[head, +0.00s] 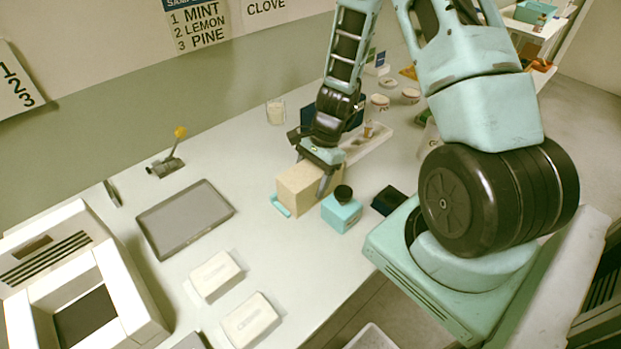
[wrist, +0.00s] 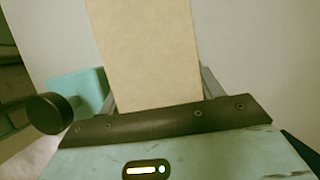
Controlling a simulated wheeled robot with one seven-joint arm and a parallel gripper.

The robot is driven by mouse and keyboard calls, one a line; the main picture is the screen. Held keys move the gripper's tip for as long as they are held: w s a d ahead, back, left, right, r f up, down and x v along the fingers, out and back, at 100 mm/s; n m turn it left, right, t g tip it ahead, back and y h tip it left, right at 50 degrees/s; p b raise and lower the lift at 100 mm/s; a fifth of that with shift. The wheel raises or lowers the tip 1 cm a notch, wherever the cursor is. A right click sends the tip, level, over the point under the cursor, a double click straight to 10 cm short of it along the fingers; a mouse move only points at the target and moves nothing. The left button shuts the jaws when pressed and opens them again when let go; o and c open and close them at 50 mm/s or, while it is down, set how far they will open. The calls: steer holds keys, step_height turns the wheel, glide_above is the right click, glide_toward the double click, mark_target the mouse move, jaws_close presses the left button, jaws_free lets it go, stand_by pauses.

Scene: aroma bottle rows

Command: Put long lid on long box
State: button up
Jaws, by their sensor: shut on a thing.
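A tan, long box-shaped piece (head: 297,190) is at the middle of the table, and my gripper (head: 318,172) is shut on it from above. In the wrist view the tan piece (wrist: 150,50) fills the space between the fingers and runs away from the gripper. I cannot tell whether it is the long lid, the long box, or both together. Its underside is hidden, and I cannot tell if it touches the table. A small teal strip (head: 281,206) shows at its lower left.
A teal cube (head: 341,216) with a black round top (head: 343,193) stands close at the right of the tan piece. Two white boxes (head: 215,277) (head: 250,320), a grey tablet (head: 185,217) and a large white machine (head: 120,290) are on the left. A white tray (head: 372,143) lies behind.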

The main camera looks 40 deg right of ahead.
steer(key=o, duration=1.1)
steer(key=shift+s, duration=0.1)
steer(key=shift+c, duration=0.2)
steer(key=shift+w, duration=0.2)
steer(key=shift+w+r+p, duration=0.1)
steer(key=shift+r+p, duration=0.15)
steer(key=shift+p, duration=0.05)
steer(key=shift+s+r+p, duration=0.2)
steer(key=shift+r+p, duration=3.35)
steer(key=shift+r, duration=0.75)
steer(key=shift+a, duration=0.1)
